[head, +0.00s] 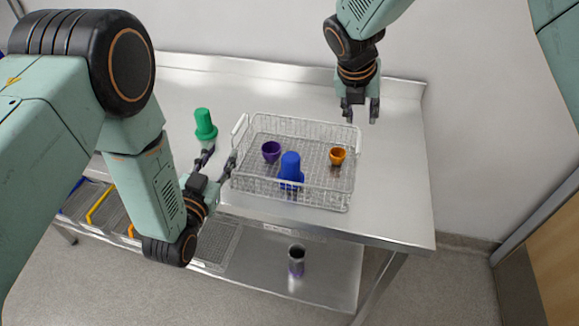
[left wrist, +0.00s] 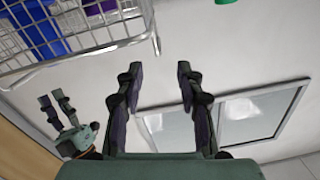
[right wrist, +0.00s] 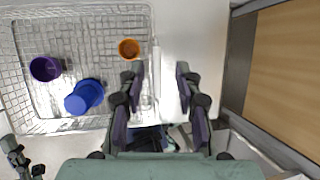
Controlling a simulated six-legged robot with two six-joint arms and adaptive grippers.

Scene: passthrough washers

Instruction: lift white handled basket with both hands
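The white wire basket (head: 268,190) stands on the metal table, with a raised white handle (head: 240,130) at its left end. It holds a purple cup (head: 271,151), a blue cup (head: 290,168) and an orange cup (head: 338,155). My left gripper (head: 218,160) is open and empty by the basket's left end; the left wrist view shows the handle (left wrist: 131,42) beyond its fingertips, apart from them. My right gripper (head: 360,108) is open, pointing down above the basket's back right corner. In the right wrist view, the right handle (right wrist: 155,60) appears between its fingers, below them.
A lower shelf (head: 325,275) holds a grey and purple cup (head: 296,261) and several bins (head: 100,205). A wall backs the table. Bare tabletop (head: 395,190) lies right of the basket.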

